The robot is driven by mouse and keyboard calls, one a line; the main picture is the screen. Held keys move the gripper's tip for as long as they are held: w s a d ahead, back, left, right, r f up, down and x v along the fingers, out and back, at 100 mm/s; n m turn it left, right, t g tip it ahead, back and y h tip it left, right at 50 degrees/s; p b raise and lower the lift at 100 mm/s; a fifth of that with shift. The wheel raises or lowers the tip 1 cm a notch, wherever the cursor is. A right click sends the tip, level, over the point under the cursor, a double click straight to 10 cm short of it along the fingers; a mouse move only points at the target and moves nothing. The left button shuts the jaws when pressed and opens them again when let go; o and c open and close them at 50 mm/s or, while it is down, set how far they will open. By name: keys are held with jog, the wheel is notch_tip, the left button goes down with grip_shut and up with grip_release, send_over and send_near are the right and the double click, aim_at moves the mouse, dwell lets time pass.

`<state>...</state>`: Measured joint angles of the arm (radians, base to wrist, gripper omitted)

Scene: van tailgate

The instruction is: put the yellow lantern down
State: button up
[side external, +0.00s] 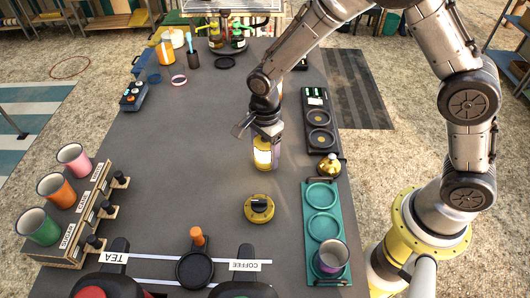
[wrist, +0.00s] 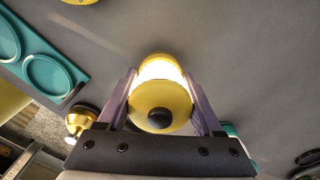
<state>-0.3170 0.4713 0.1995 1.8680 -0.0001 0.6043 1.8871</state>
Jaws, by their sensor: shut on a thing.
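The yellow lantern (side external: 263,154) has a glowing pale middle band and is in my gripper (side external: 266,140) over the grey table (side external: 185,160). In the wrist view the lantern (wrist: 161,95) sits between the two fingers of my gripper (wrist: 160,100), with its yellow end and black knob toward the camera. The fingers are shut on its sides. In the side external view its lower end is close to the table top; I cannot tell whether it touches.
A yellow round piece with a black knob (side external: 259,208) lies in front of the lantern. A teal tray (side external: 308,240) with a cup (side external: 331,257) is at the right. A brass-coloured item (side external: 329,166) and a black tray (side external: 318,118) stand near the right edge. The table left of the lantern is clear.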

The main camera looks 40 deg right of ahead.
jog(key=shift+f, duration=0.25)
jog(key=o, duration=1.5)
notch_tip(320, 180, up, 12)
jog(key=shift+r, duration=0.2)
jog(key=s+d+r+n+t, duration=0.4)
jog(key=s+d+r+n, duration=0.65)
jog(key=s, duration=0.35)
jog(key=s+d+n+t, duration=0.1)
jog(key=s+d+n, duration=0.1)
jog(key=s+n, duration=0.5)
jog(key=shift+s+d+t, duration=0.15)
jog(key=shift+s+t, duration=0.15)
jog(key=shift+s, duration=0.45)
